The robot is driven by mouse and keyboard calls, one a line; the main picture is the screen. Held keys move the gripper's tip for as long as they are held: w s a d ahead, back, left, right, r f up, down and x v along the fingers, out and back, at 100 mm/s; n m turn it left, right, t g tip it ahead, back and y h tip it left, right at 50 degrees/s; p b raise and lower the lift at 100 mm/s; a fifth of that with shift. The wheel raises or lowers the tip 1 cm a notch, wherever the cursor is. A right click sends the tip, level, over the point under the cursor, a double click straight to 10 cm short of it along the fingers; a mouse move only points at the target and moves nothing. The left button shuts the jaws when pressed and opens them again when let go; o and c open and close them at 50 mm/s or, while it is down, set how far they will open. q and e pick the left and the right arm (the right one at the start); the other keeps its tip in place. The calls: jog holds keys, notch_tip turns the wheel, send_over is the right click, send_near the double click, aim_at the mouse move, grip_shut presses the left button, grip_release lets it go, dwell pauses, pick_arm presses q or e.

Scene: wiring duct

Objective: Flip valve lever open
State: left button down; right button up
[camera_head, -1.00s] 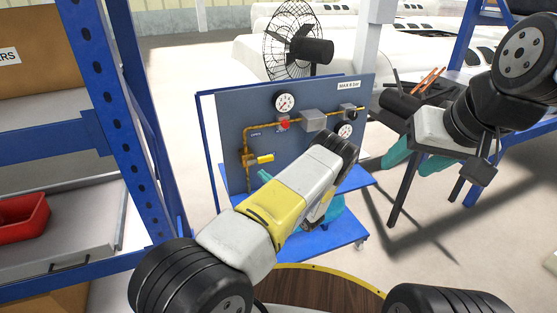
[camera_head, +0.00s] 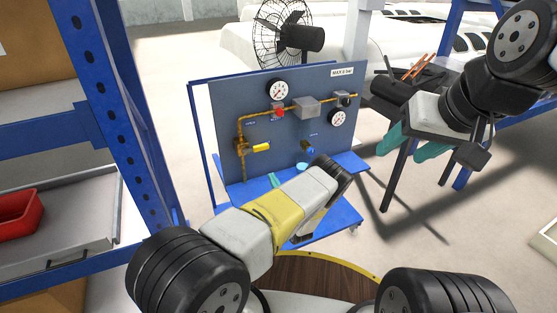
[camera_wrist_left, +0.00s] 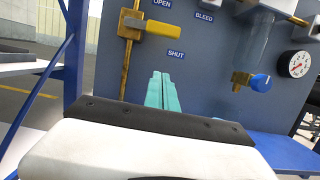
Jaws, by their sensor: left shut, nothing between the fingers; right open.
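The valve lever (camera_head: 260,148) is yellow and sticks out to the right, roughly level, from the brass pipe on the grey-blue panel (camera_head: 215,115). In the left wrist view the lever (camera_wrist_left: 163,30) lies between the OPEN label above and the SHUT label (camera_wrist_left: 176,54) below. My left gripper (camera_wrist_left: 162,80) has its teal fingers closed together, empty, in front of the panel below the lever and apart from it in the picture. In the head view my left forearm mostly hides it. My right gripper (camera_head: 418,146) is open and empty, to the right of the panel.
A blue bleed knob (camera_wrist_left: 260,83) sits right of the lever. Gauges (camera_head: 278,91) and a red knob (camera_head: 280,112) are higher on the panel. A blue rack (camera_head: 110,110) stands left, a fan (camera_head: 288,35) behind, and a dark table (camera_head: 415,90) right.

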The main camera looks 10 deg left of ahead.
aim_at(256, 149)
pick_arm(q)
jog(key=w+a+r, duration=0.4)
jog(key=w+r, duration=0.2)
jog(key=shift+w+a, duration=0.25)
jog(key=shift+w, duration=0.1)
